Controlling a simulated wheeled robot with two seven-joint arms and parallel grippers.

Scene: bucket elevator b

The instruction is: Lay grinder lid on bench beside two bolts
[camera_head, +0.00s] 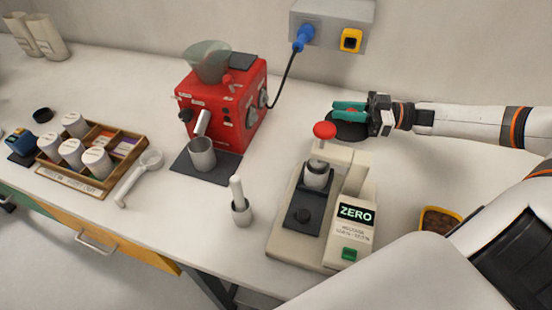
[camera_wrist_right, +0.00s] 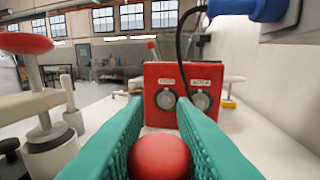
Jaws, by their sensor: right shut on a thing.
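The grinder lid shows as a dark disc (camera_head: 345,131) under my right gripper (camera_head: 350,110), at the back right of the bench (camera_head: 400,165). My right gripper's green fingers are shut on the lid's red round knob, which shows between them in the right wrist view (camera_wrist_right: 160,157). I cannot tell whether the disc touches the bench. The red grinder (camera_head: 222,105) stands to the left with its clear funnel hopper (camera_head: 207,62) on top and no lid on it. I cannot make out the two bolts. My left gripper is not in view.
A scale with a ZERO display (camera_head: 355,213) and a red-topped press (camera_head: 324,131) stands in front of the lid. A yellow-rimmed bowl of beans (camera_head: 440,221) is at the right. A wall socket box (camera_head: 332,22) with a blue plug hangs behind.

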